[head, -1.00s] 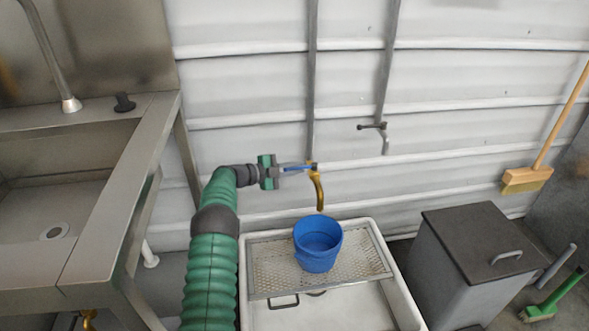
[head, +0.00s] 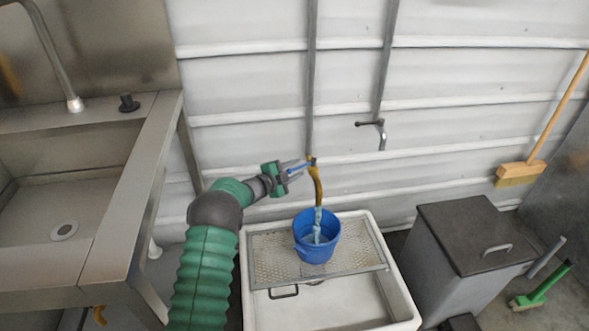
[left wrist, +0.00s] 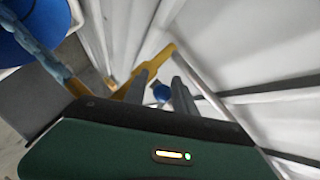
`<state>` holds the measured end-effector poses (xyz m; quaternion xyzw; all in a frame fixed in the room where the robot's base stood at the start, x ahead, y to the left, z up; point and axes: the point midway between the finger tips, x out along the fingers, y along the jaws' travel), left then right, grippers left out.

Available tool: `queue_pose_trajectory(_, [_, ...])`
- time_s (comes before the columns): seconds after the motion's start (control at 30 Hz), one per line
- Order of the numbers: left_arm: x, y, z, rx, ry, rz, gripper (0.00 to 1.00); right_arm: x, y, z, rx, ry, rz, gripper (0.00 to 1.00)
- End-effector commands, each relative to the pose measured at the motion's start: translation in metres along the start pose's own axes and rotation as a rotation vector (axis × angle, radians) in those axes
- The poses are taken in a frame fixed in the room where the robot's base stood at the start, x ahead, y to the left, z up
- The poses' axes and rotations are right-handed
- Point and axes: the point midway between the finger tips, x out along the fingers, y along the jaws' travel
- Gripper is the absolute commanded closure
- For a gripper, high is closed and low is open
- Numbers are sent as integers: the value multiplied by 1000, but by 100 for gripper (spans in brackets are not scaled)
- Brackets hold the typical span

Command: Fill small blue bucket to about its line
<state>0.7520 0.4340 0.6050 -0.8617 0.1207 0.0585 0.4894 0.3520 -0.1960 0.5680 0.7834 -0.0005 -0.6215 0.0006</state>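The small blue bucket (head: 317,249) stands upright on a metal grate under a brass tap (head: 318,186). Water (head: 317,222) runs from the spout into the bucket, and some water shows inside. The fill line and exact level cannot be made out. My left gripper (head: 302,166) is at the tap's blue lever (head: 298,169), its fingers apart on either side of it. In the left wrist view, the fingers (left wrist: 163,90) stand apart with the blue lever end (left wrist: 161,92) between them. The bucket also shows at that view's top left (left wrist: 30,28). My right gripper is out of view.
The grate (head: 268,262) lies across a white basin (head: 403,302). A steel sink (head: 130,190) stands left and a grey lidded bin (head: 470,235) right. Another wall tap (head: 381,133) is right of the brass one. A broom (head: 522,172) leans at the far right.

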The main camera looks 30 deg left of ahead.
Motion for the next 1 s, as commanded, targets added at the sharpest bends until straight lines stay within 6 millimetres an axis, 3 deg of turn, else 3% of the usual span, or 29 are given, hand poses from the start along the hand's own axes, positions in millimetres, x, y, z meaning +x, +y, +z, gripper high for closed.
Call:
queue_pose_trajectory(0.37, [-5,-3,-4,1,6,-1,66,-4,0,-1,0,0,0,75])
queue_pose_trajectory(0.47, [-22,-5,-4,-2,4,-1,66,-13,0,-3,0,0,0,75])
queue_pose_trajectory(0.8, [-120,-5,-2,-3,1,-2,66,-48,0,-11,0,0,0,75])
queue_pose_trajectory(1.0, [-159,-2,0,-2,2,-1,66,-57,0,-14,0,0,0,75])
